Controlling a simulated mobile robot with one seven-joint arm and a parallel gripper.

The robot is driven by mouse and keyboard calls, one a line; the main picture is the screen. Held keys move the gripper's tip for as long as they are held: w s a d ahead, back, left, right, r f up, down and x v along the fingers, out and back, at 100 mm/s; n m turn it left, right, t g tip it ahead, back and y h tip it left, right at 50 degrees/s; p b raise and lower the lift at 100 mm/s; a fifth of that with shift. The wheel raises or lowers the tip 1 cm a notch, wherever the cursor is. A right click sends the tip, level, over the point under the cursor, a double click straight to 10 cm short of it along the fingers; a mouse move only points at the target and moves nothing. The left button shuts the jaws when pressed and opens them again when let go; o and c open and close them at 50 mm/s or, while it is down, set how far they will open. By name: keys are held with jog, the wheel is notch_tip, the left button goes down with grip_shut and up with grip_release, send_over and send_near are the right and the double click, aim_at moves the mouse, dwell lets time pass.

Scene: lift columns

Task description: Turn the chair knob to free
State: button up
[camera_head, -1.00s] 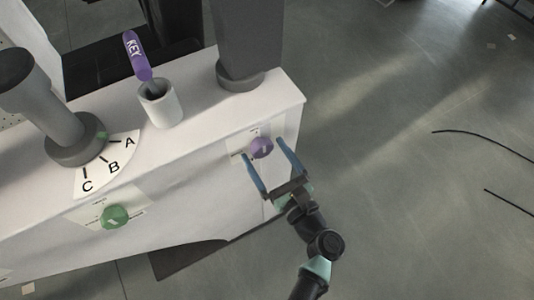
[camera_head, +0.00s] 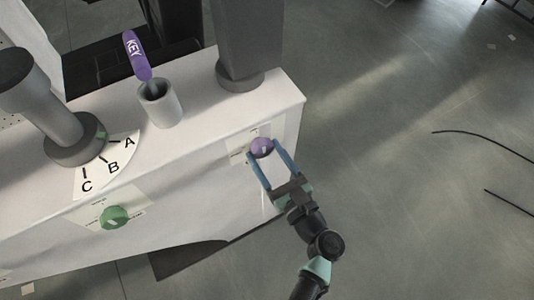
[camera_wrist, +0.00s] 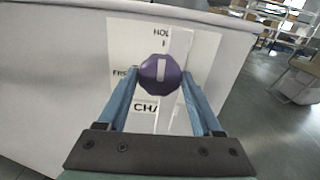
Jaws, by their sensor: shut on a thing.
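The chair knob is a purple faceted knob (camera_head: 262,147) on the front panel of the white cabinet, near its right end. It also shows in the wrist view (camera_wrist: 160,75), with a pale pointer stripe standing about upright, toward the partly hidden label that begins "HOL". A label beginning "FRE" is at the left of its plate (camera_wrist: 199,50), and "CHA" is below, partly hidden. My gripper (camera_head: 262,152) has its two blue fingers closed on the knob's sides. It also shows in the wrist view (camera_wrist: 160,78), a finger on either side of the knob.
A green knob (camera_head: 114,217) sits farther left on the same white cabinet (camera_head: 200,190). On top stand a grey cup (camera_head: 160,104) with a purple KEY tag (camera_head: 136,56), a dial marked A, B, C (camera_head: 108,165), and grey columns. Open floor lies right.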

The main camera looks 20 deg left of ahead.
jog(key=n+b, duration=0.2)
jog(key=n, duration=0.2)
jog(key=shift+f+n, duration=0.15)
jog(key=shift+n, duration=0.15)
jog(key=n+b, duration=0.2)
jog(key=n, duration=0.2)
jog(key=shift+b, duration=0.3)
jog(key=n+b, duration=0.3)
jog(key=n, duration=0.2)
jog(key=shift+f, duration=0.1)
jog(key=shift+n+b, duration=1.5)
jog(key=shift+n, duration=0.4)
jog(key=shift+r, duration=0.2)
jog(key=o, duration=1.4)
jog(key=shift+d, duration=0.1)
jog(key=p+v, duration=0.1)
jog(key=v, duration=1.2)
